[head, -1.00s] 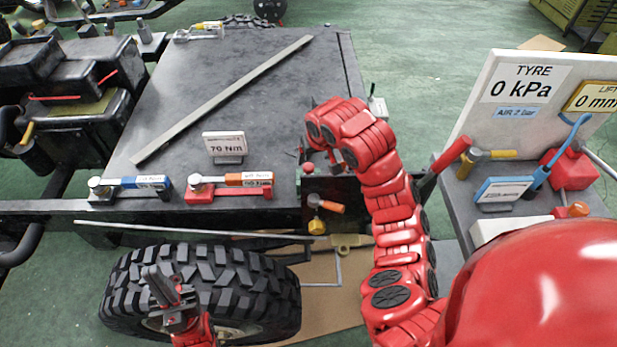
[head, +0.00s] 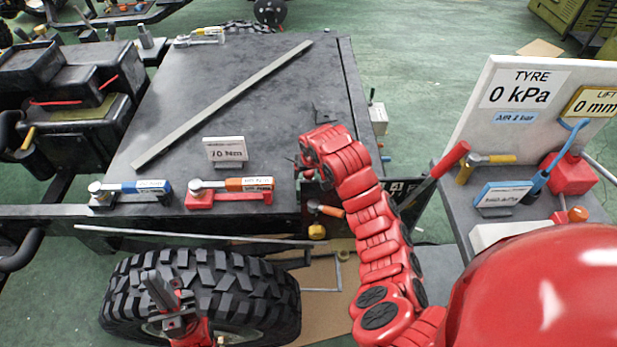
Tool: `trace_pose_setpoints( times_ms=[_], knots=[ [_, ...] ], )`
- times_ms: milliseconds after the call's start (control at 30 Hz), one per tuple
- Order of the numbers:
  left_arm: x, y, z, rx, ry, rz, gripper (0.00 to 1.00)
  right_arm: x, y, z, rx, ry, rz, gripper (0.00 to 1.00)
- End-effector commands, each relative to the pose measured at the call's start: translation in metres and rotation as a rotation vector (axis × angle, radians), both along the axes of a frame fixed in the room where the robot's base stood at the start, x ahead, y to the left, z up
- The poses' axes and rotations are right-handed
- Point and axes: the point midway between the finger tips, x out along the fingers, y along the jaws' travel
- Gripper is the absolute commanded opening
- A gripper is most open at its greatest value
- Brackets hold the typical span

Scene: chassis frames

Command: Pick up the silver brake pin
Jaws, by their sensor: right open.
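I cannot make out the silver brake pin for certain in the head view. My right arm reaches up over the right edge of the dark chassis plate (head: 250,120). My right gripper (head: 300,166) is at the arm's far end, mostly hidden behind the red wrist; it is open, and nothing shows in it. My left gripper (head: 165,290) is low at the left, in front of the big tyre (head: 240,285). Its grey fingers point upward, and their gap is not clear.
A long grey bar (head: 225,105) lies across the plate. Two torque wrenches, blue (head: 140,187) and orange (head: 240,185), lie at its front edge near a 70 Nm sign (head: 226,150). An orange-handled tool (head: 326,210) hangs beside my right arm. A tool stand (head: 447,195) is at the right.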

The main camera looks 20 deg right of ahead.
Motion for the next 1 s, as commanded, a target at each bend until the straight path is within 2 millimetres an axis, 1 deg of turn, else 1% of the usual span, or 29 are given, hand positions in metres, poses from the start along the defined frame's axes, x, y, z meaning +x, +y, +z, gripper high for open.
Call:
trace_pose_setpoints(
  times_ms=[33,67,100,167,300,367,400,467,833,933,1000],
  knots=[
    [0.000,0.000,0.000,0.000,0.000,0.000,0.00,0.000,0.000,0.000,0.000,0.000,0.000,0.76],
    [0.000,0.000,0.000,0.000,0.000,0.000,0.00,0.000,0.000,0.000,0.000,0.000,0.000,0.71],
    [0.000,0.000,0.000,0.000,0.000,0.000,0.00,0.000,0.000,0.000,0.000,0.000,-0.001,0.63],
    [0.000,0.000,0.000,0.000,0.000,0.000,0.00,0.000,0.000,0.000,0.000,0.000,-0.001,0.53],
    [0.000,0.000,0.000,0.000,0.000,0.000,0.00,0.000,0.000,0.000,0.000,0.000,-0.001,0.27],
    [0.000,0.000,0.000,0.000,0.000,0.000,0.00,0.000,0.000,0.000,0.000,0.000,-0.001,0.17],
    [0.000,0.000,0.000,0.000,0.000,0.000,0.00,0.000,0.000,0.000,0.000,0.000,-0.001,0.09],
    [0.000,0.000,0.000,0.000,0.000,0.000,0.00,0.000,0.000,0.000,0.000,0.000,-0.001,0.00],
    [0.000,0.000,-0.001,0.000,0.000,0.000,0.00,0.000,0.000,0.003,0.001,-0.002,-0.001,0.00],
    [0.000,0.000,-0.005,0.000,0.000,0.000,0.00,0.001,-0.001,0.013,0.002,-0.004,-0.001,0.00],
    [0.000,0.000,-0.009,0.000,0.000,0.000,0.00,0.002,-0.001,0.027,0.001,-0.009,-0.002,0.00]
  ],
)
